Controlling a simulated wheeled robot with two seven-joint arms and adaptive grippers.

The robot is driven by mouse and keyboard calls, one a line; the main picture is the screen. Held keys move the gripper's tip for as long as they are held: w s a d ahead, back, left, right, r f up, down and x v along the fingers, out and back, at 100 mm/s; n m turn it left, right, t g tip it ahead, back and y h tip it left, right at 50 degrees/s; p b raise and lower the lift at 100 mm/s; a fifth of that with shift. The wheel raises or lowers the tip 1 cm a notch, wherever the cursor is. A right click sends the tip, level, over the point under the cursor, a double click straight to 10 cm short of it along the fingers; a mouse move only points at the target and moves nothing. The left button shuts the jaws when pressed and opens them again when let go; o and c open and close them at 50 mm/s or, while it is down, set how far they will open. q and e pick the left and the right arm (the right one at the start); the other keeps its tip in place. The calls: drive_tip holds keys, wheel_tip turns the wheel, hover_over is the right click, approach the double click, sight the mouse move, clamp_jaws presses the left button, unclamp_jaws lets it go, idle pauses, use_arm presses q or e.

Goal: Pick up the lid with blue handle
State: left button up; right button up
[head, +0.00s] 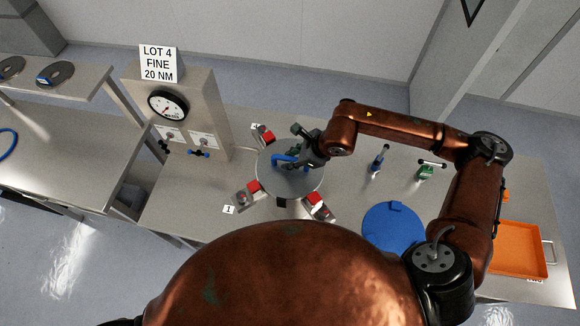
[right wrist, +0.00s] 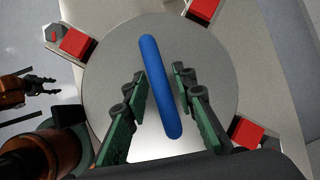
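The lid (head: 300,186) is a round grey metal disc with a blue bar handle (head: 284,160) across its top. It sits in the middle of the table among red clamp blocks. In the right wrist view the lid (right wrist: 112,62) fills the middle, with its blue handle (right wrist: 160,85) standing between my right gripper's green fingers (right wrist: 160,85). The fingers are open, one on each side of the handle, with gaps to it. In the head view my right gripper (head: 296,150) is over the lid and partly covers the handle. My left gripper (right wrist: 46,84) shows small at the left of the right wrist view, apparently open and empty.
Red clamps (head: 253,187) surround the lid. A gauge box (head: 180,110) stands at the back left.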

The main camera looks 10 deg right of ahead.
clamp_jaws()
idle(0.7)
drive_tip(key=shift+w+r, duration=0.2)
drive_tip(key=shift+r, duration=0.05)
